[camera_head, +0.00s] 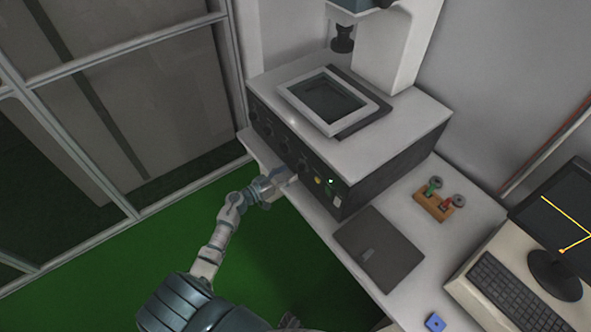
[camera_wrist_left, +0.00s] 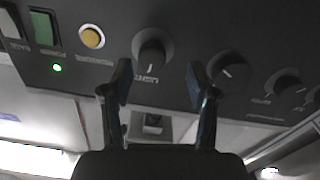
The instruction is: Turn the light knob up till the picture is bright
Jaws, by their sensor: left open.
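The light knob (camera_wrist_left: 152,52) is a dark round knob on the black front panel of the machine (camera_head: 375,165), with a small label beneath it in the left wrist view. My left gripper (camera_wrist_left: 158,76) is open, its two fingers apart on either side of the knob's lower part; I cannot tell whether they touch it. In the head view my left gripper (camera_head: 287,177) is at the panel's lower edge, and the knob there is hard to make out. The framed window (camera_head: 340,100) on top of the machine looks dark. My right gripper is not in view.
Another knob (camera_wrist_left: 230,70) is close right of my fingers. A yellow button (camera_wrist_left: 92,37) and a lit green lamp (camera_wrist_left: 57,68) are to the left. A grey flat pad (camera_head: 379,250), a wooden block with knobs (camera_head: 433,206) and a monitor (camera_head: 560,225) are on the white table.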

